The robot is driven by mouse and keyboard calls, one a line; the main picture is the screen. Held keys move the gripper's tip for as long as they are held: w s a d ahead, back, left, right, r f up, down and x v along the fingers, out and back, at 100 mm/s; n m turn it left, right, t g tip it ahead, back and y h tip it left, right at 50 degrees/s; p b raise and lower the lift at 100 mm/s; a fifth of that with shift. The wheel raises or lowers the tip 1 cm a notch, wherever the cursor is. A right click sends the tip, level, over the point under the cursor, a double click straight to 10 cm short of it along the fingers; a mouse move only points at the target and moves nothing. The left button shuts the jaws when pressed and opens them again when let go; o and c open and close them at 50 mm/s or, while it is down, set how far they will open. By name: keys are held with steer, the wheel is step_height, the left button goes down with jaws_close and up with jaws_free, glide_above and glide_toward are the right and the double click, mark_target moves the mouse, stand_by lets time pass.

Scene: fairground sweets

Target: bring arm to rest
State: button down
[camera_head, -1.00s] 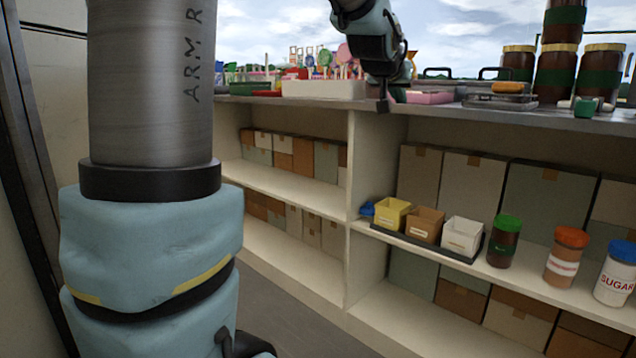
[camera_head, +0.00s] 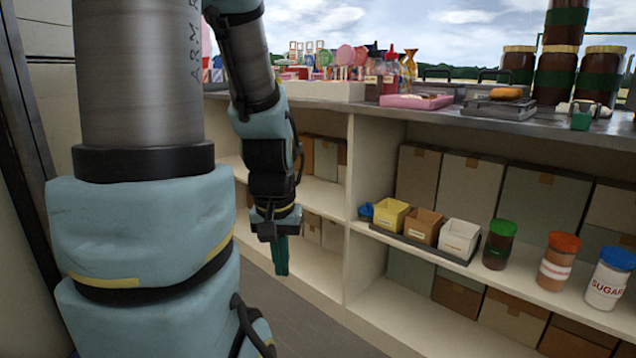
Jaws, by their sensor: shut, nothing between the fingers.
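My arm hangs down in front of the left shelves in the head view. My gripper (camera_head: 281,268) points downward at its lower end, with dark green fingers together and nothing visible held. It is in the air in front of the lower left shelf, apart from the shelf boards as far as I can tell. My upper arm fills the left of the view.
A counter (camera_head: 440,115) runs along the top, with a pink tray (camera_head: 415,102) and jars. Below, a shelf holds a yellow bin (camera_head: 390,215), an orange-brown bin (camera_head: 424,225), a white bin (camera_head: 458,238) and a sugar jar (camera_head: 610,278). Floor (camera_head: 305,320) shows below my gripper.

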step_height(320, 180, up, 34)
steer(key=p, duration=3.2)
steer(key=shift+r+p, duration=0.15)
steer(key=shift+p, duration=0.2)
